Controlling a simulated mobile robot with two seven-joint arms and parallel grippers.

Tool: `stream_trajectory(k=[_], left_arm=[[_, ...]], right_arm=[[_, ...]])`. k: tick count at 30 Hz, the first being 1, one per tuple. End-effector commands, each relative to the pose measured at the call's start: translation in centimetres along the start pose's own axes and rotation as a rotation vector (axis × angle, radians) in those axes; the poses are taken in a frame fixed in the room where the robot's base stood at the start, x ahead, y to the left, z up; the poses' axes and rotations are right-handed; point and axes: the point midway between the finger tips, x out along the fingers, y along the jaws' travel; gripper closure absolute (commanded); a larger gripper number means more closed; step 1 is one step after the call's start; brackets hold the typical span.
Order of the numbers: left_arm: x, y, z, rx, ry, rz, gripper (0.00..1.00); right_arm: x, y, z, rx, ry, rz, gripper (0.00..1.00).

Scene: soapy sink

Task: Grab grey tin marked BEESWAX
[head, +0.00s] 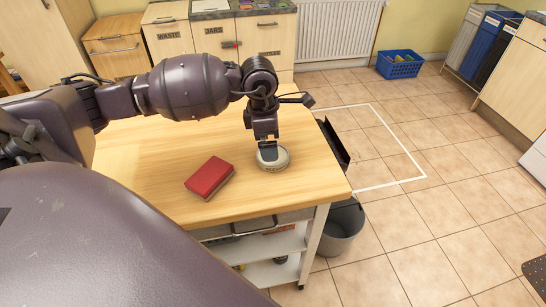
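A round, low grey tin (280,161) lies flat on the wooden top of the trolley (310,181), near its right edge. Small dark lettering shows on its front side, too small to read surely. My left gripper (267,147) points down right over the tin, its fingers at the tin's top and partly covering it. Whether the fingers are open or closed on the tin cannot be told. My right gripper is not in view.
A dark holder (334,143) hangs on the trolley's right side, above a grey bin (343,228). A blue basket (399,65) stands on the floor by the radiator. Tiled floor to the right is mostly free.

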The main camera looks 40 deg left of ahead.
Motion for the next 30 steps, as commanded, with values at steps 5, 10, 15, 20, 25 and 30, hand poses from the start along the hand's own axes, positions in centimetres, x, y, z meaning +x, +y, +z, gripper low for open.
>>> stream_trajectory(k=[5,10,15,20,25,30], left_arm=[[1.8,-0.2,0.1,-0.001,0.0,-0.004,0.0],[4.2,-0.3,0.1,-0.001,0.001,-0.004,0.0],[5.0,-0.3,0.1,0.0,0.0,0.0,0.0],[5.0,-0.3,0.1,0.0,0.0,0.001,0.02],[5.0,-0.3,0.1,0.0,0.0,0.0,0.28],[4.9,-0.3,0.1,0.0,-0.001,0.001,0.39]], right_arm=[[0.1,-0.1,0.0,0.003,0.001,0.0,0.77],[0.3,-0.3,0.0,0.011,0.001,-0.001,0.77],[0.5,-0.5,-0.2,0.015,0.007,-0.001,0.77],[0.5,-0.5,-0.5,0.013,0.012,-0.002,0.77],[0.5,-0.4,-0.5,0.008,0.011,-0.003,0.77],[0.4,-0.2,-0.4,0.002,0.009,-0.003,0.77]])
